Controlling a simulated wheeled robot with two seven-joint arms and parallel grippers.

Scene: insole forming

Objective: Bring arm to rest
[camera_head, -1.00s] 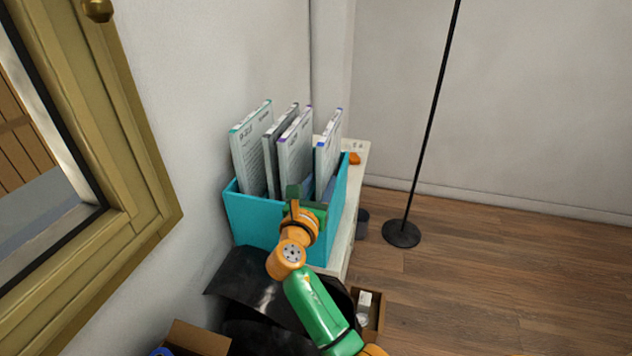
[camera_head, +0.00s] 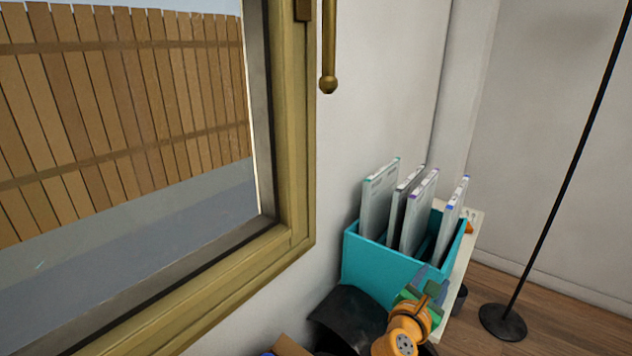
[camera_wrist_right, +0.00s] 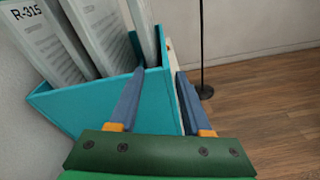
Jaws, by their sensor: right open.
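My right gripper (camera_head: 432,280) is in the lower right of the head view, on an orange and green arm. It is in front of the right front corner of a teal box (camera_head: 385,272). In the right wrist view the two blue-grey fingers (camera_wrist_right: 160,76) are spread apart with nothing held between them. The teal box (camera_wrist_right: 85,103) lies just beyond and around the left finger; I cannot tell whether they touch. My left gripper is not in view.
Several upright binders (camera_head: 415,215) stand in the teal box on a pale cabinet (camera_head: 468,255). A black curved object (camera_head: 352,315) lies near my arm. A lamp stand (camera_head: 502,322) is on the wooden floor at right. A window frame (camera_head: 290,190) fills the left side.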

